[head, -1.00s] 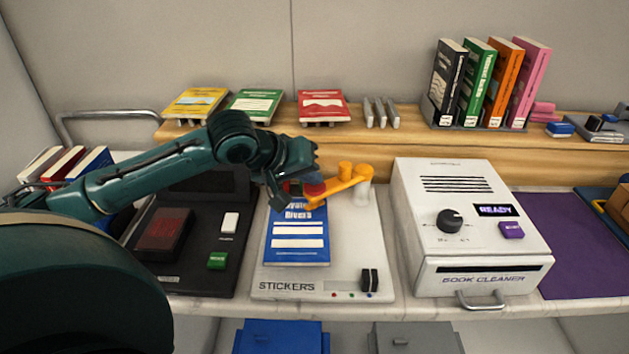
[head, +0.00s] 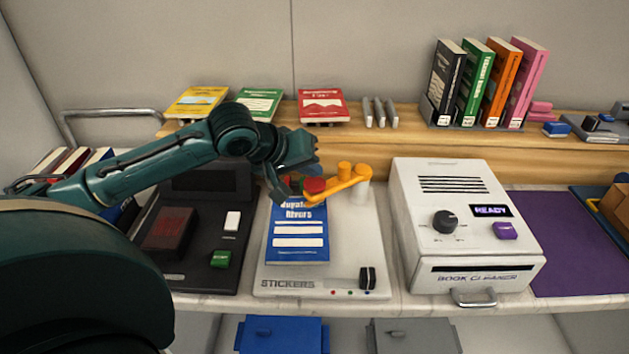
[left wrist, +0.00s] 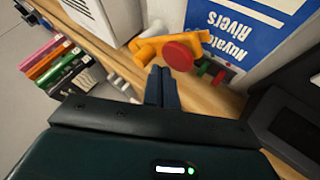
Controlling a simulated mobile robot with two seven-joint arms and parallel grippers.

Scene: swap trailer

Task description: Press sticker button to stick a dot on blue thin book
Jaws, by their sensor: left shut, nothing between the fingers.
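The blue thin book (head: 298,238) lies flat on the white sticker machine (head: 355,245), its top end partly hidden by my left gripper. An orange arm (head: 347,180) with a round red button (head: 314,185) reaches over the book's top end. The red button (left wrist: 178,56) and the book (left wrist: 235,30) also show in the left wrist view. My left gripper (left wrist: 162,88) is shut and empty, its fingertips near the red button with no clear contact visible. In the head view the gripper (head: 280,190) is just left of the button. My right gripper is not in view.
A white book cleaner (head: 465,230) reading READY stands right of the sticker machine. A black device (head: 190,240) stands to the left. A wooden shelf (head: 400,150) behind carries flat books and a rack of upright books.

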